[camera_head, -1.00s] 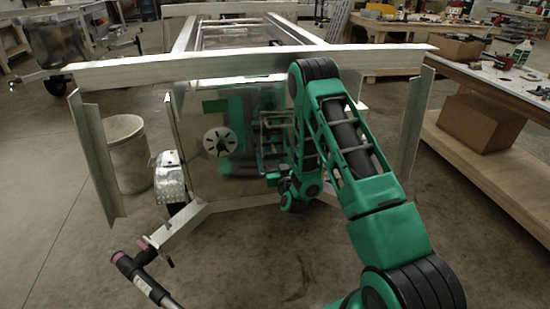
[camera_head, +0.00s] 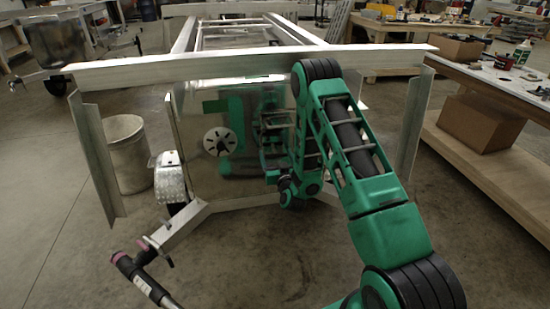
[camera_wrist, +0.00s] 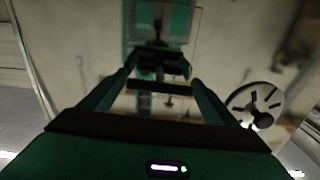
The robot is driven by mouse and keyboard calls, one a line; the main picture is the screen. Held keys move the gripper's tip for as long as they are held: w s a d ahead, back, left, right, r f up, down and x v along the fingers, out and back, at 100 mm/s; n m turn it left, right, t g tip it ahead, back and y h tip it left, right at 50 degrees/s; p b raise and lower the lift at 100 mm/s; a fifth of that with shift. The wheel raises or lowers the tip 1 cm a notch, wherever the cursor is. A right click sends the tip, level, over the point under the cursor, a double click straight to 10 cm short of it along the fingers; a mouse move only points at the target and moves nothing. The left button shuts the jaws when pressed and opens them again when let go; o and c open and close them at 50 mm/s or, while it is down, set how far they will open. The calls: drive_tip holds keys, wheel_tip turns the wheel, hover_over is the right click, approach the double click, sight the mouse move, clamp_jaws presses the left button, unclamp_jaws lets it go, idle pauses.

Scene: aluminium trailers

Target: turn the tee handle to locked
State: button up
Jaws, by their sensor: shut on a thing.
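A polished metal panel (camera_head: 215,180) stands upright under the front rail of the trailer frame. My gripper (camera_head: 262,140) is close against its face, and the green arm partly hides it. In the wrist view, the two fingers of my gripper (camera_wrist: 160,65) reach toward the panel and are shut on a small dark thing between their tips, which I take to be the tee handle. Its shape and angle are too dark and blurred to read. A round slotted disc (camera_head: 220,141) sits on the panel left of my gripper; it also shows in the wrist view (camera_wrist: 256,104), at the right.
The aluminium rail (camera_head: 180,72) runs across above the panel, with angled legs at both ends. A grey bin (camera_head: 128,155) stands at left, and a workbench with a cardboard box (camera_head: 480,122) at right.

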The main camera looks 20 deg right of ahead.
drive_tip(key=m, duration=0.4)
drive_tip(key=shift+a+m, duration=0.15)
drive_tip(key=shift+m, duration=0.15)
drive_tip(key=m, duration=0.4)
drive_tip(key=shift+f, duration=0.1)
drive_tip(key=m, duration=0.5)
drive_tip(key=shift+m, duration=1.9)
drive_tip(key=o, duration=1)
drive_tip(key=s, duration=0.3)
drive_tip(key=s+a, duration=0.1)
drive_tip(key=s, duration=0.3)
drive_tip(key=s+a, duration=0.1)
drive_tip(key=s, duration=0.2)
drive_tip(key=shift+s, duration=0.3)
